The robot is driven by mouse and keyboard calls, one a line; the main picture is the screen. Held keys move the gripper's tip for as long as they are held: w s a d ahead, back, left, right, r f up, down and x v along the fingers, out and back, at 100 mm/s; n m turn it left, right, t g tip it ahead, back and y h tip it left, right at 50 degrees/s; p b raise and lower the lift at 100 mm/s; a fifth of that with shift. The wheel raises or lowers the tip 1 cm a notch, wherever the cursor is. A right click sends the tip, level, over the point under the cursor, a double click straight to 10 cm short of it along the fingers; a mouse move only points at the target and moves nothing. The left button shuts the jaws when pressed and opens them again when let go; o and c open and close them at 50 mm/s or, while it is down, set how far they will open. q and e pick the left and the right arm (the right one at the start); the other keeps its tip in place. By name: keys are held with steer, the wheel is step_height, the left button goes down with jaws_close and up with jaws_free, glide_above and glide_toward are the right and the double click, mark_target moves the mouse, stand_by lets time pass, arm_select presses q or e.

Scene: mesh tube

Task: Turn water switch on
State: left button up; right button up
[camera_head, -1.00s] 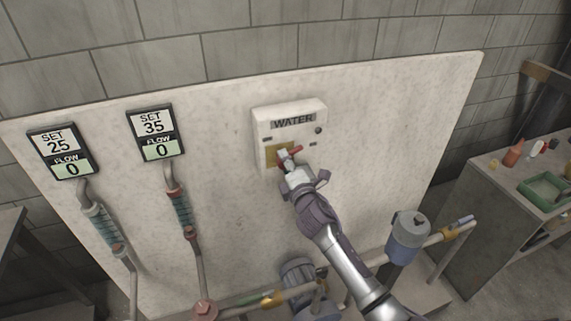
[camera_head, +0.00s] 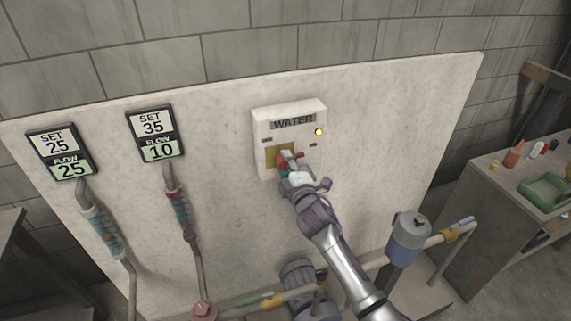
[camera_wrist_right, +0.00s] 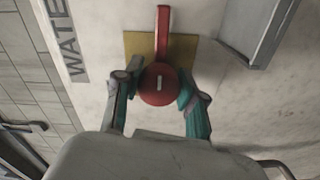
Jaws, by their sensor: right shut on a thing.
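The white water box (camera_head: 262,128) is mounted on the pale panel, with a WATER label and a round lamp (camera_head: 319,131) lit yellow. The red switch (camera_wrist_right: 163,84) has a round hub and a lever over a yellow plate (camera_wrist_right: 138,45). My right gripper (camera_head: 287,163) is at the switch; in the right wrist view its two fingers (camera_wrist_right: 158,92) close around the red hub from both sides. In the head view the gripper partly covers the switch. My left gripper is not in view.
Two displays hang at left: one reads SET 25, FLOW 25 (camera_head: 63,155), the other SET 35, FLOW 10 (camera_head: 155,137). Pipes and a blue-grey canister (camera_head: 408,238) lie below the box. A workbench (camera_head: 490,200) with a green tray (camera_head: 545,190) stands at right.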

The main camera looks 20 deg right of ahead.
steer(key=o, duration=1.2)
steer(key=shift+c, duration=0.2)
steer(key=s, duration=1.2)
steer(key=shift+d, duration=0.25)
